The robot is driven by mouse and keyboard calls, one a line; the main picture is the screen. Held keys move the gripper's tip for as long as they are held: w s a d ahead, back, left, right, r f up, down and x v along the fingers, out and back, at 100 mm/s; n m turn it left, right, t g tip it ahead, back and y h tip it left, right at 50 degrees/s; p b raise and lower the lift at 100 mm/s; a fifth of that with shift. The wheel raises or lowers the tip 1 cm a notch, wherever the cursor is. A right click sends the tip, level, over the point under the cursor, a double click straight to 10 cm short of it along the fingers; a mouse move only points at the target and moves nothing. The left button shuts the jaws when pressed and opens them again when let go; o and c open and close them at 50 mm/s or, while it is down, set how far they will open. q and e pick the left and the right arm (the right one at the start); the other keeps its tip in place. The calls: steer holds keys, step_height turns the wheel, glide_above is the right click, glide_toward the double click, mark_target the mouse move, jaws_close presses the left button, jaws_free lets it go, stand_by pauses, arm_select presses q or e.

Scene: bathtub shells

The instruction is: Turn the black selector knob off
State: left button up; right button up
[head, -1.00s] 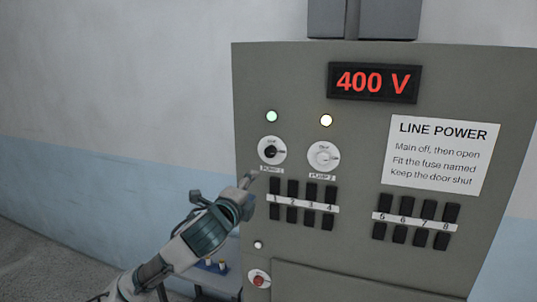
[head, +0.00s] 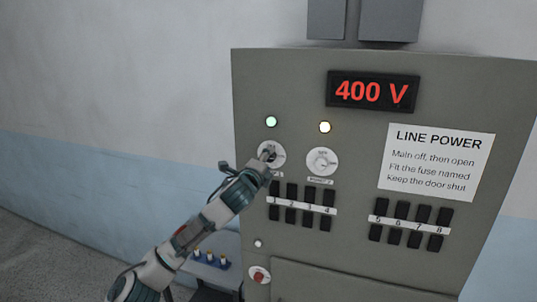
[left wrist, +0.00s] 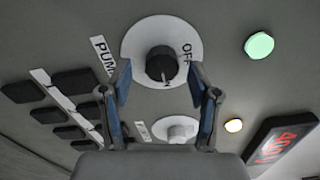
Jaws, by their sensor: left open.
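The black selector knob (left wrist: 160,63) sits on a round white plate in the left wrist view, with OFF printed to its right. Its pale pointer mark faces the lower edge in that view, away from the OFF word. My left gripper (left wrist: 161,70) is open, one finger on each side of the knob, with visible gaps. My right gripper is not in view.
A white selector knob (head: 322,161) is right of the plate. Above are a lit green lamp (head: 271,121) and a lit amber lamp (head: 325,127). Black fuse blocks (head: 308,207) sit just below. The display (head: 372,91) reads 400 V. A red button (head: 259,276) is low left.

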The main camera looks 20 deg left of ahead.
arm_select(q)
steer(key=shift+w, duration=0.75)
steer(key=c, duration=1.1)
steer(key=shift+f, duration=0.1)
steer(key=shift+c, duration=0.2)
